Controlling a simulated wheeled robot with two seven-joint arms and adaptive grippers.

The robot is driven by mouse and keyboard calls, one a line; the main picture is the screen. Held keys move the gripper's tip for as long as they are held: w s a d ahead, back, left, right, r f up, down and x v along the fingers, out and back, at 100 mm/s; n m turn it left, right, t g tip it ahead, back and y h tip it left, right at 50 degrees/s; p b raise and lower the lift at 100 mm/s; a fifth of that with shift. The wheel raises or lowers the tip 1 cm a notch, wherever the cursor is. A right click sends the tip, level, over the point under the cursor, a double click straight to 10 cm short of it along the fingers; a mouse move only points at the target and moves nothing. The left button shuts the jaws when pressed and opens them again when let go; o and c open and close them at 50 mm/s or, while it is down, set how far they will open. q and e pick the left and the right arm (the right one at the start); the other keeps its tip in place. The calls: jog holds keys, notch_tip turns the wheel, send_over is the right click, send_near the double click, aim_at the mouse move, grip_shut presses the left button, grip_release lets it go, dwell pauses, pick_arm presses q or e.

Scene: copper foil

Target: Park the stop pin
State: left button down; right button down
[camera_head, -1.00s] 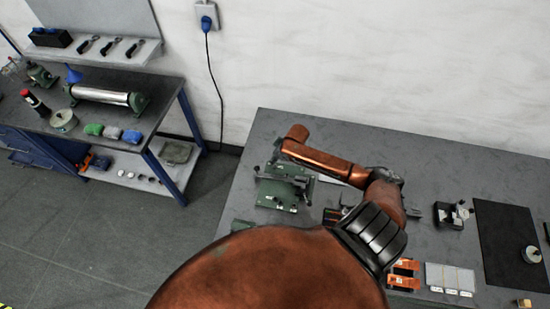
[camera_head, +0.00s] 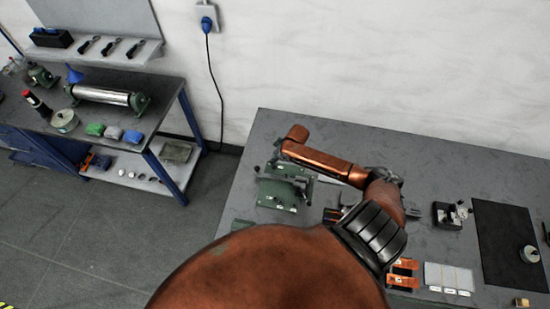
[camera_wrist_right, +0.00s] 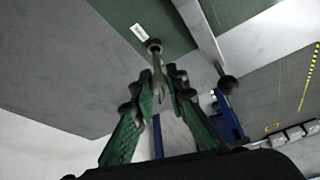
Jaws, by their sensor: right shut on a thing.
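In the right wrist view, my right gripper (camera_wrist_right: 163,76) has its green fingers closed around a slim grey metal pin, which looks like the stop pin (camera_wrist_right: 157,62). The pin's rounded end sticks out past the fingertips, near the edge of a dark green plate with a white label (camera_wrist_right: 139,31); I cannot tell whether it touches the plate. In the head view, the green fixture (camera_head: 283,192) stands on the grey bench below my copper right forearm. The right gripper is hardly visible there, and the pin cannot be made out. My left gripper is not in view.
A grey bar with a black ball knob (camera_wrist_right: 228,85) lies close to the right of the fingers. On the bench (camera_head: 420,160) are orange blocks (camera_head: 403,266), pale labelled tiles (camera_head: 448,277), a small black device (camera_head: 450,214) and a dark mat (camera_head: 505,240). The bench's back is mostly clear.

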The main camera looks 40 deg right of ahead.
aim_at(275, 165)
jog(key=shift+f+b, duration=0.75)
jog(key=shift+f, duration=0.7)
dwell(1.9)
jog(key=c, duration=2.2)
grip_release()
jog(key=shift+c, duration=0.2)
jog(key=shift+r+p, duration=1.5)
jog(key=shift+p, duration=0.4)
jog(key=shift+o, duration=0.3)
jog(key=o, duration=0.5)
